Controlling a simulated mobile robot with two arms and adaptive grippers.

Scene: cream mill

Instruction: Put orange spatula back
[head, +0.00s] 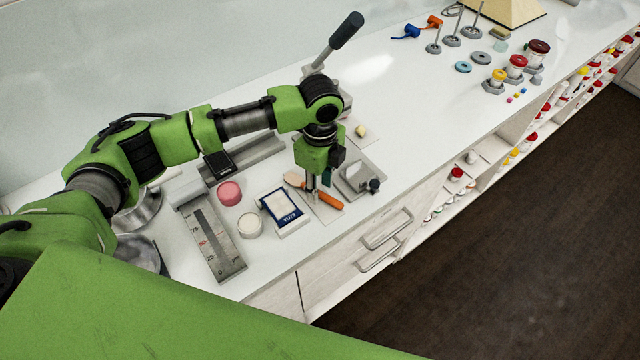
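The orange spatula (330,199) lies low at the counter's front part, on or just above a pale grey mat (327,214). Its orange handle points to the lower right, and its other end is hidden behind my gripper. My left gripper (314,189) points straight down at the spatula, beside the upper end of the orange handle. Its fingers are small and partly hidden, so I cannot tell whether they are open, shut or touching the handle. A tan handle-like piece (293,180) shows just left of the gripper. My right gripper is out of view.
A blue-and-white box (281,212), a white round tub (250,225), a pink round piece (229,193) and a ruler plate (214,243) stand left. A grey block device (357,178) stands close right. A dark-handled lever (338,38) rises behind. The counter's middle right is clear.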

